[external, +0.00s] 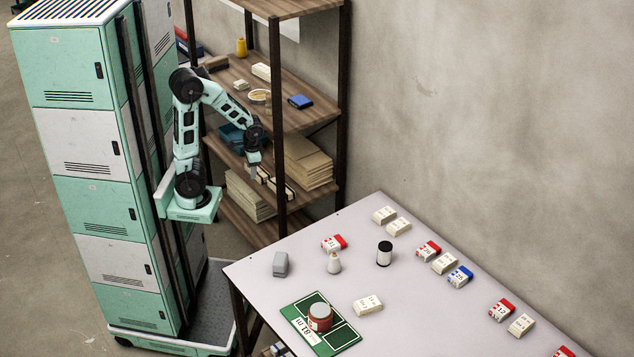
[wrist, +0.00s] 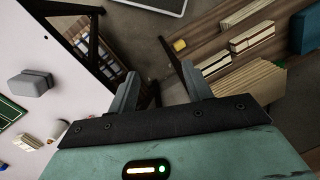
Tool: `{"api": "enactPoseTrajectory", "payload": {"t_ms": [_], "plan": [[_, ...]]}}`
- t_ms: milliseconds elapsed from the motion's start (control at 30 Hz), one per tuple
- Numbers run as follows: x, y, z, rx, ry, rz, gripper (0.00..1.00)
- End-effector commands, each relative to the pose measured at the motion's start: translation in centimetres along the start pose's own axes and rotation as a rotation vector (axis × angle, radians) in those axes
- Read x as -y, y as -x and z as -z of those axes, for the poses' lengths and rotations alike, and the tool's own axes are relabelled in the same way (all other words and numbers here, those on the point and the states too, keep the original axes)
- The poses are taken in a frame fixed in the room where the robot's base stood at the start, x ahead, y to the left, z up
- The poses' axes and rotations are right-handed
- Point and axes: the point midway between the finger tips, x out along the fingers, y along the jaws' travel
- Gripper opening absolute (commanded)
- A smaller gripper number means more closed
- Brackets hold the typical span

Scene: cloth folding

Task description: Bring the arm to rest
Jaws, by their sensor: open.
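My arm stands on its green carriage in front of the wooden shelf, bent at the elbow. My gripper (external: 254,172) hangs down in front of the shelf, beyond the far left corner of the table. In the wrist view my gripper (wrist: 162,92) has its two grey fingers spread apart, with nothing between them. The floor and the shelf's dark frame show past the fingers. No cloth shows in either view.
The shelf (external: 277,120) close to my gripper holds boxes, flat stacks and a blue item. The table (external: 255,268) bears a grey block (external: 281,264), a dark can (external: 384,253), a green mat (external: 343,337) with a red tin (external: 319,317), and several small boxes.

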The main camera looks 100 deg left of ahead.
Motion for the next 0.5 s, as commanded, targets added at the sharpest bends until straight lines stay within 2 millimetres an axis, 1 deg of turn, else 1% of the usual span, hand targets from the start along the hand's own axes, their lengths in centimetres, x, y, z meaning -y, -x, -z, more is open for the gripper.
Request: {"api": "enactPoseTrajectory", "payload": {"t_ms": [33, 100, 200, 500], "plan": [[0.5, 0.2, -0.8, -0.03, 0.077, -0.034, 0.5], [0.8, 0.4, -1.4, -0.055, 0.148, -0.066, 0.5], [1.0, 0.6, -1.8, -0.075, 0.198, -0.087, 0.5], [1.0, 0.6, -1.8, -0.077, 0.203, -0.089, 0.5]]}}
